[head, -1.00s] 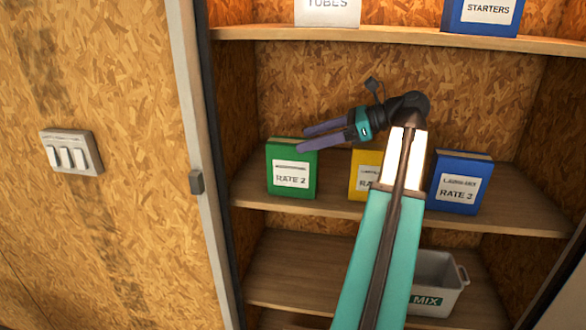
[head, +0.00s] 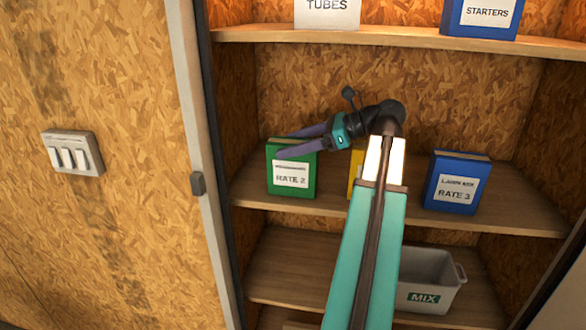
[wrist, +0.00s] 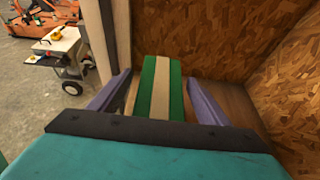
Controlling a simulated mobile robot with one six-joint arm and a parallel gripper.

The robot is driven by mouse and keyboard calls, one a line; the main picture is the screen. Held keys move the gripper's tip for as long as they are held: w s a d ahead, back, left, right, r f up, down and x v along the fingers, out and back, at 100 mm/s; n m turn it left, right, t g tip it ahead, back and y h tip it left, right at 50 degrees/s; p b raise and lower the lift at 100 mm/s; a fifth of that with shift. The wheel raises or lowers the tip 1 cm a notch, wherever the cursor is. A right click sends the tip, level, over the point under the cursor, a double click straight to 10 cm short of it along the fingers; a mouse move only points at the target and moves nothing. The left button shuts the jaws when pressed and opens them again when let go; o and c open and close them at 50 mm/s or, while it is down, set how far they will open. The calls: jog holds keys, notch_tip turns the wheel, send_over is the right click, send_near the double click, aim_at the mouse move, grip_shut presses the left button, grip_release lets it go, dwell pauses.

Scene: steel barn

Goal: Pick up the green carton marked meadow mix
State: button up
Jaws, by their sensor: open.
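The green carton (head: 308,178) stands upright at the left of the middle shelf. Its white label reads "RATE 2"; a smaller line above is too small to read. My gripper (head: 278,146) is open and empty, its fingers level with the top of the green carton and pointing left. In the wrist view, the green carton's top with a pale stripe (wrist: 161,88) lies between the two spread fingers (wrist: 155,92). I cannot tell whether a finger touches it.
On the same shelf (head: 410,212), a yellow carton (head: 353,176) is mostly hidden behind my arm, and a blue carton marked RATE 3 (head: 457,183) stands right. A grey bin marked MIX (head: 430,275) sits below. The cabinet's left post (head: 196,150) is close by the green carton.

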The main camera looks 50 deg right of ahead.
jog(key=shift+c, duration=0.2)
grip_shut()
jog(key=shift+r, duration=0.2)
jog(key=shift+r+b, duration=0.5)
jog(key=shift+r, duration=1)
jog(key=s+a+r+b, duration=0.1)
jog(key=s+a+b, duration=0.1)
jog(key=s+a, duration=0.9)
jog(key=shift+a+r, duration=0.2)
jog(key=shift+r, duration=0.15)
